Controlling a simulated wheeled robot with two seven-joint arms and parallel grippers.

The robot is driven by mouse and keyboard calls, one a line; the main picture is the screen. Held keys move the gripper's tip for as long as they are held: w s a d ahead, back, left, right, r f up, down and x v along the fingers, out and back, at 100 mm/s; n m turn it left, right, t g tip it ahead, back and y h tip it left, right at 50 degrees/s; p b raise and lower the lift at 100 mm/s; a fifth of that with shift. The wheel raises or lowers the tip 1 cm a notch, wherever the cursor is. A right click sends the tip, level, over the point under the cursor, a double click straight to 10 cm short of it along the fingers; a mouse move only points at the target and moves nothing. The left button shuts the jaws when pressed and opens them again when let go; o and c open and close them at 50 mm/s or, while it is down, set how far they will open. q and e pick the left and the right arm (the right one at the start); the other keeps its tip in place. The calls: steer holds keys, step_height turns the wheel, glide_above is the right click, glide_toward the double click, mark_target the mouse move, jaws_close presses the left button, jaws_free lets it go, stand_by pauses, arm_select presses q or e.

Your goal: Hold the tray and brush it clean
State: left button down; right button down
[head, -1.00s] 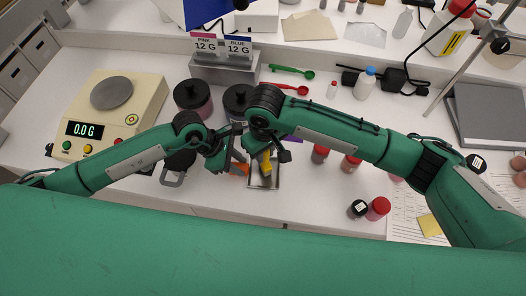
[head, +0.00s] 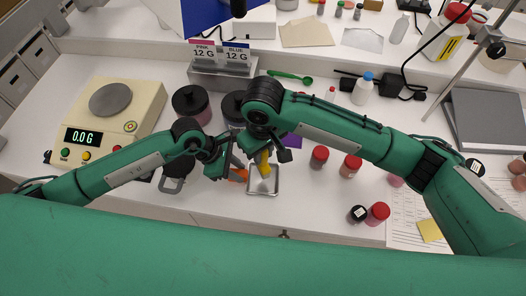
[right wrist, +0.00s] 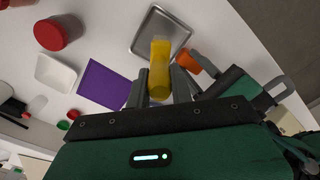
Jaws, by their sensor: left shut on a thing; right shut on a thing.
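The tray (head: 270,189) is a small shallow metal rectangle on the bench in front of my arms. In the right wrist view the tray (right wrist: 163,24) shows its rim and a grey, mostly bare floor. My right gripper (head: 267,155) is shut on a brush with a yellow handle (head: 264,168), which reaches over the tray's back part. The brush (right wrist: 160,66) also shows in the right wrist view; its bristles are hidden. My left gripper (head: 234,167) is shut on an orange tab (head: 240,174) at the tray's left edge; the tab (right wrist: 188,63) also shows in the right wrist view.
A scale (head: 106,118) reading 0.0 g stands left. Dark-lidded jars (head: 191,101) stand behind my left gripper. Red-lidded jars (head: 350,165) stand to the right. A purple card (right wrist: 103,84) and white weighing dish (right wrist: 55,73) lie near the tray.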

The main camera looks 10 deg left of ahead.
arm_select(q)
steer(key=shift+f, duration=0.15)
steer(key=c, duration=1)
jaws_free()
steer(key=shift+w, duration=0.1)
steer(key=v, duration=1.2)
steer(key=shift+a, duration=0.1)
